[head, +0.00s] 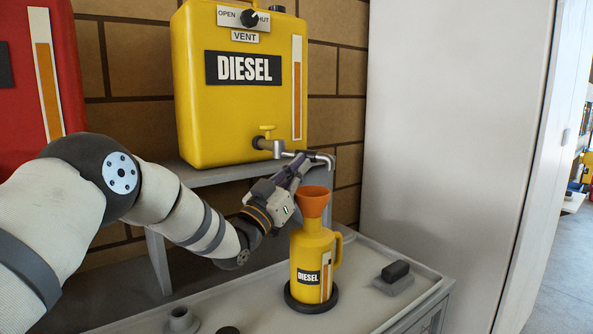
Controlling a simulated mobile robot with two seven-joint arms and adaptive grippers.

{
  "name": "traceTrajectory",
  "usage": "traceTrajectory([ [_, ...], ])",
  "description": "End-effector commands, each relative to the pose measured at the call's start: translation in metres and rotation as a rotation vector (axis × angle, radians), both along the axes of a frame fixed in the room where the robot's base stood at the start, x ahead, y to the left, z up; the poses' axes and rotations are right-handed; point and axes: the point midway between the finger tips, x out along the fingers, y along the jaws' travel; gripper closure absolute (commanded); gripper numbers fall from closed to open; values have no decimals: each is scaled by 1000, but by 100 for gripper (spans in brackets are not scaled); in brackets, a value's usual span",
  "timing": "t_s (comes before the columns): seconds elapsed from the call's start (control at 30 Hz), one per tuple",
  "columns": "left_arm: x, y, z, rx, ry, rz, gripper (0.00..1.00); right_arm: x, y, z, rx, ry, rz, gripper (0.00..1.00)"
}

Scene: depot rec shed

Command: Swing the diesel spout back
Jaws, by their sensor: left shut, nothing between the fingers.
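The yellow diesel tank (236,115) sits on a grey shelf, with a yellow tap (267,142) low on its right side. The metal diesel spout (321,156) runs right from the tap, and its end bends down. My left gripper (301,164) is shut with nothing held, its fingertips close by the spout; I cannot tell whether they touch it. It partly hides the spout's middle. A yellow diesel jug (312,252) stands upright below with an orange funnel (312,201) in its top. The spout's end appears above and slightly right of the funnel. My right gripper is not in view.
The jug stands on a dark round base (311,300) on the grey bench (250,305). A dark block on a grey pad (393,282) lies to the right. A red tank (30,80) is at left. A tall pale panel (455,130) bounds the right side.

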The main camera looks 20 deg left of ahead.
Motion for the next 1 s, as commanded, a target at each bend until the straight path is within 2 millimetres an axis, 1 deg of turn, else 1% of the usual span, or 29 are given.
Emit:
traceTrajectory([
  [0.47,1,-1,0,0,0,0,100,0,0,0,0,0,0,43],
  [0.57,-2,1,-2,0,1,0,100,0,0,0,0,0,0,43],
  [0.67,-14,5,-9,0,4,-1,100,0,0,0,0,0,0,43],
  [0.9,-63,21,-35,-2,4,1,100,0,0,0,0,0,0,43],
  [1.0,-80,27,-44,-1,2,1,100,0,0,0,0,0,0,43],
])
